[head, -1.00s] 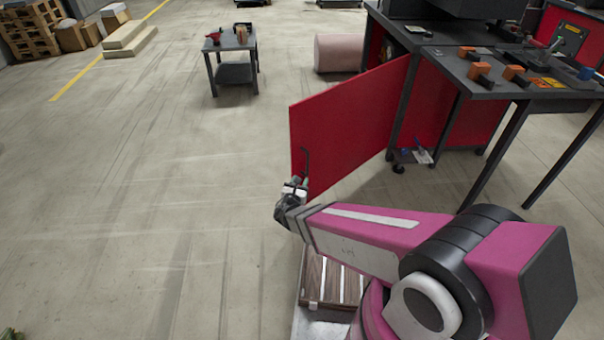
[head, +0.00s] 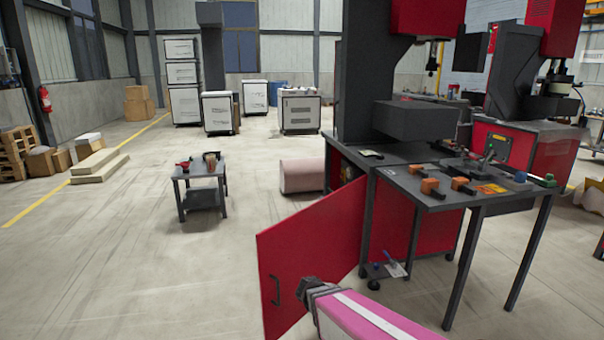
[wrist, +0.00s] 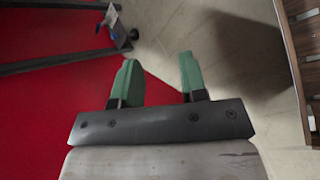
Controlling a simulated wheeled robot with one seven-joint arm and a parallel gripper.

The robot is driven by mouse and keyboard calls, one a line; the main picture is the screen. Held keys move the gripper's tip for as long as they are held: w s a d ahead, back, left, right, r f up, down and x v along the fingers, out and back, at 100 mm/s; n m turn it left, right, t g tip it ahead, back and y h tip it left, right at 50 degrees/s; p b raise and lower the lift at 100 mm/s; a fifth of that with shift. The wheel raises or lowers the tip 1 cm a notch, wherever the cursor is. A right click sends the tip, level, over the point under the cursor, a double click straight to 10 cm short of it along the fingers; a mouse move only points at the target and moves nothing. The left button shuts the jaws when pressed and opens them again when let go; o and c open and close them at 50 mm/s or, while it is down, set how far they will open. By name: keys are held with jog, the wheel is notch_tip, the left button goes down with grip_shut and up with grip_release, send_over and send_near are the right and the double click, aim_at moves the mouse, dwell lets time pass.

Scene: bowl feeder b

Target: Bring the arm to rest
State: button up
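My arm shows at the bottom of the head view, pink with a pale stripe, ending in a dark wrist (head: 318,290) in front of the open red cabinet door (head: 310,245). The door's black handle (head: 275,290) is just left of the wrist. The red door panel (wrist: 40,110) fills the left of that view. The fingers cannot be made out in the head view.
A dark machine table (head: 455,197) with orange blocks stands right of the door. A small grey cart (head: 200,172) stands at the back left. A brown slatted platform (wrist: 300,50) edges the right of the wrist view. The floor at the left (head: 110,270) is clear.

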jog(key=s+d+r+m+g+y, duration=0.3)
jog(key=r+m+y, duration=0.4)
jog(key=m, duration=0.5)
jog(key=shift+s+d+g+y, duration=0.4)
jog(key=shift+d+g+y, duration=0.2)
jog(key=shift+d+y, duration=0.4)
jog(key=shift+f, duration=0.1)
